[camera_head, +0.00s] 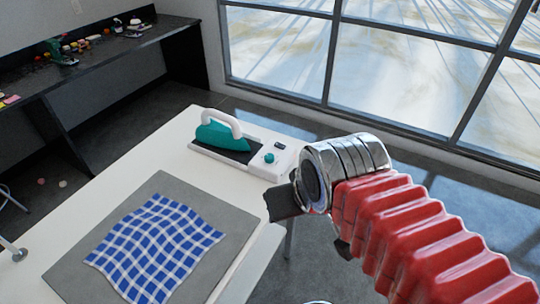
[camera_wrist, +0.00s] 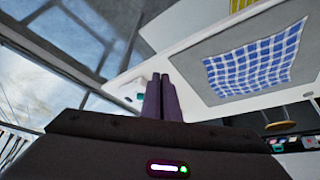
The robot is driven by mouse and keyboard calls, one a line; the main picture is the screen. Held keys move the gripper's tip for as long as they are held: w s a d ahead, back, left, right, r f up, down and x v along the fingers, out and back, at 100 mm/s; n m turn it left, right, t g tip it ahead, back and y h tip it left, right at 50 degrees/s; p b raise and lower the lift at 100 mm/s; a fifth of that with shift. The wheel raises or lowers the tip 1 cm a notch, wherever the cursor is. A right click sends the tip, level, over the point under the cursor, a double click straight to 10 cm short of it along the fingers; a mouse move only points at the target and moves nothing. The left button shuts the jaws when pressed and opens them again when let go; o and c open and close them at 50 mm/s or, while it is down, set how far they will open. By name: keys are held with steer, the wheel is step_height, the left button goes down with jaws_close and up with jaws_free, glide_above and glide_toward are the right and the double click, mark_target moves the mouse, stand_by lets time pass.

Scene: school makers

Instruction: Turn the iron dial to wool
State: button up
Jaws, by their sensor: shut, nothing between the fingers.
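A teal iron (camera_head: 218,135) with a white handle rests on a white station at the far edge of the white table in the head view. The station's round teal dial (camera_head: 269,157) sits right of the iron, near a small dark display (camera_head: 280,145). The dial's markings are too small to read. My gripper (camera_head: 272,205) is in front of and right of the dial, apart from it, beyond the table's right edge in the picture. In the wrist view my gripper's fingers (camera_wrist: 162,95) are together and empty.
A grey mat (camera_head: 75,240) with a blue-and-white checked cloth (camera_head: 155,248) covers the table's near part. The cloth also shows in the wrist view (camera_wrist: 252,62). A dark bench (camera_head: 100,62) with small items stands at the left wall. Large windows (camera_head: 400,60) are behind.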

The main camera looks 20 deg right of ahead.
steer(key=shift+o, duration=1.4)
steer(key=shift+w+d+f, duration=0.1)
steer(key=shift+f, duration=0.2)
steer(key=o, duration=0.3)
steer(key=shift+w+f+g, duration=0.35)
steer(key=shift+f+g, duration=0.15)
steer(key=shift+f, duration=0.25)
steer(key=o, duration=0.4)
steer(key=w, duration=0.3)
steer(key=shift+w+d+f+g, duration=0.2)
steer(key=shift+w+d+g, duration=0.05)
steer(key=shift+g, duration=0.15)
steer(key=shift+o, duration=0.4)
steer(key=w+d+g, duration=0.1)
steer(key=w, duration=0.9)
steer(key=shift+w+d+n+g, duration=0.15)
steer(key=shift+d+n+g, duration=0.15)
steer(key=w+d+r+n+g, duration=0.2)
steer(key=w+n, duration=0.6)
steer(key=w, duration=0.8)
steer(key=shift+w+d+r, duration=0.25)
steer(key=shift+w+d, duration=0.05)
steer(key=shift+d, duration=0.25)
